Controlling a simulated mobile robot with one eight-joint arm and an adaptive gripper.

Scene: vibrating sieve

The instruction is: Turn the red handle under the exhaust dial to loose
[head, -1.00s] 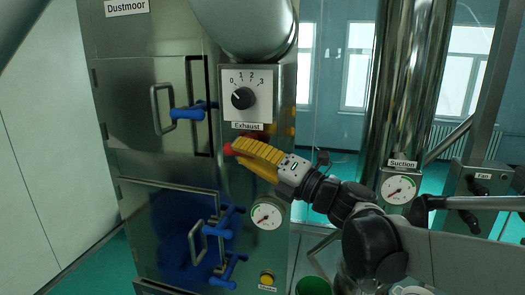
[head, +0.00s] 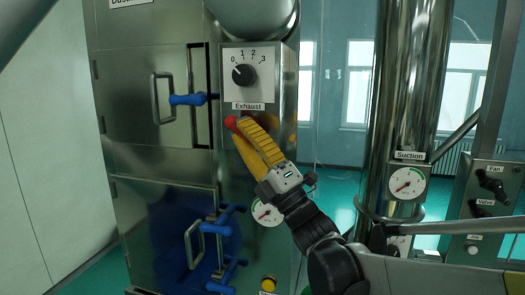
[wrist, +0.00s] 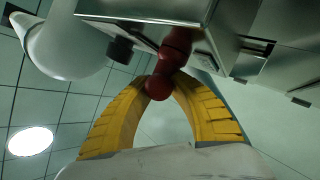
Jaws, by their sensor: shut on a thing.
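The exhaust dial (head: 243,74) is a black knob on a white plate marked 0 to 3, with the label "Exhaust" below it. The red handle (head: 231,122) shows just under that label, mostly hidden by my yellow gripper (head: 240,124). In the wrist view, the red handle (wrist: 174,58) hangs from the metal housing and ends in a round knob. The yellow fingertips of my gripper (wrist: 160,82) close on both sides of that knob. The writing for the handle's positions is not visible.
Blue handles (head: 187,99) stick out from the cabinet doors at left, beside a metal door pull (head: 162,100). A round gauge (head: 266,213) sits behind my wrist. The suction gauge (head: 407,183) and fan panel (head: 490,190) are at right.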

